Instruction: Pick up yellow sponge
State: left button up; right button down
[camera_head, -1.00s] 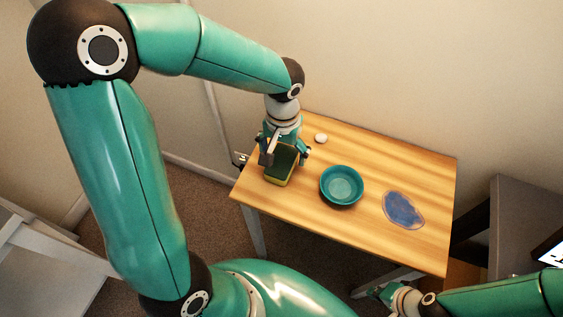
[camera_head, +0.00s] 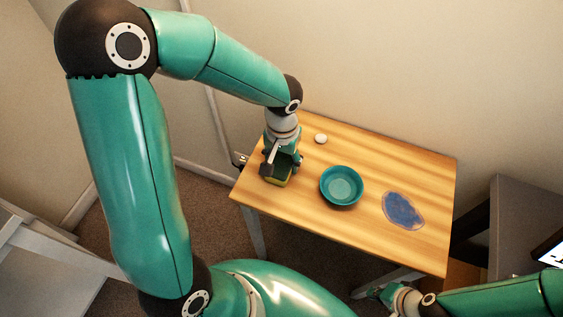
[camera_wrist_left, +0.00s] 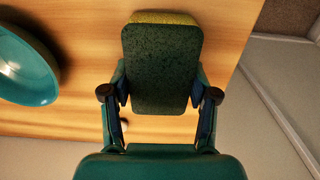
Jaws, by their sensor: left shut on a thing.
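The yellow sponge (camera_head: 276,181) is at the left end of the wooden table, mostly hidden under my left gripper (camera_head: 281,164) in the head view. In the left wrist view the sponge shows a dark green scouring face (camera_wrist_left: 160,70) with a yellow strip (camera_wrist_left: 165,18) at its far edge. My left gripper (camera_wrist_left: 160,105) is shut on the sponge, with a finger against each side. I cannot tell whether the sponge is clear of the table. My right gripper (camera_head: 380,293) is low at the bottom right, away from the sponge; its jaws are too small to judge.
A teal bowl (camera_head: 341,185) stands right of the sponge on the table (camera_head: 370,150); it also shows in the left wrist view (camera_wrist_left: 25,65). A blue resin patch (camera_head: 403,210) lies further right. A small white round object (camera_head: 321,138) is near the back edge.

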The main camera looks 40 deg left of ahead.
aim_at(282, 159)
pick_arm(q)
notch_tip(282, 159, up, 20)
jog(key=p, duration=0.1)
jog(key=shift+p, duration=0.35)
dwell(0.4)
